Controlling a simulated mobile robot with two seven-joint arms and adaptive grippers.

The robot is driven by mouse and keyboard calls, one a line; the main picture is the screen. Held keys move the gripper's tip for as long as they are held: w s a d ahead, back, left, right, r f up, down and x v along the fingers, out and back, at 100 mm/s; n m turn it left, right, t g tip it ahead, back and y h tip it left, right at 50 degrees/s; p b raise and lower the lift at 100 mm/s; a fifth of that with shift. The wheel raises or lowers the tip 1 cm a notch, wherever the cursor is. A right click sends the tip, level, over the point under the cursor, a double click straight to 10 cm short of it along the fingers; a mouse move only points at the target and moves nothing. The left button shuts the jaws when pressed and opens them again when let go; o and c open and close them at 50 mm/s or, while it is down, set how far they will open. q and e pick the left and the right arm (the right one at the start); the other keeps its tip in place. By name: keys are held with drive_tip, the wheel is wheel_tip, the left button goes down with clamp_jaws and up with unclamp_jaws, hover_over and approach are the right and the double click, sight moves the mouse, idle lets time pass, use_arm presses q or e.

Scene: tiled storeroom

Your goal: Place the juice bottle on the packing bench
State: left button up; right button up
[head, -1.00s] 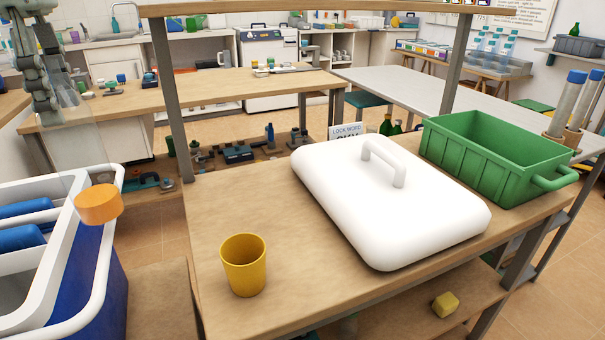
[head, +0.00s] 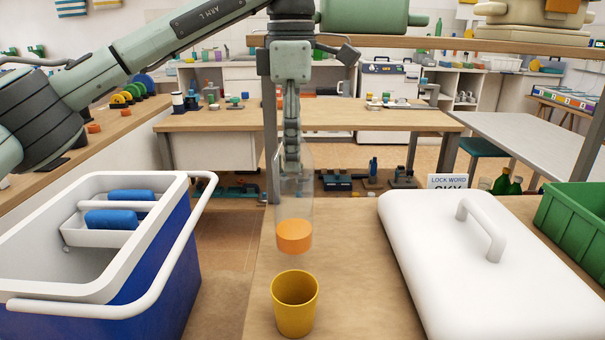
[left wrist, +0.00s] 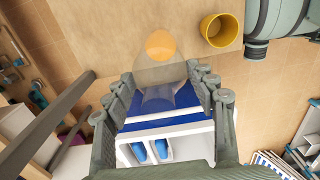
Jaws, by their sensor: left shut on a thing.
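The juice bottle (head: 294,195) is clear, with an orange part at its lower end. My left gripper (head: 292,160) is shut on its upper part and points down, so the bottle hangs below the fingers. In the left wrist view the bottle (left wrist: 160,72) lies between the fingers of the left gripper (left wrist: 160,84). The wooden bench in front, which I take as the packing bench (head: 345,265), shows behind and below the bottle. The bottle appears above the bench's left part, apart from its top; the exact height is unclear. My right gripper is not in view.
A yellow cup (head: 295,305) stands on the bench just nearer than the bottle. A white lid with a handle (head: 440,270) and a green crate (head: 580,225) fill the right. A blue cooler (head: 165,270) stands open at left. A shelf board (head: 450,43) spans above the bench.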

sight(301, 173)
use_arm(q)
drive_tip(key=shift+d+f, duration=0.35)
drive_tip(key=shift+d, duration=0.3)
drive_tip(key=shift+f, duration=0.35)
wheel_tip(301, 173, down, 3)
drive_tip(key=shift+f, duration=0.3)
drive_tip(key=o, duration=1.6)
drive_tip(key=shift+o, duration=0.2)
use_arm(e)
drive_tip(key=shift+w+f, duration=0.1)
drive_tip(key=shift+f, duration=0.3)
use_arm(q)
drive_tip(key=shift+r, duration=0.15)
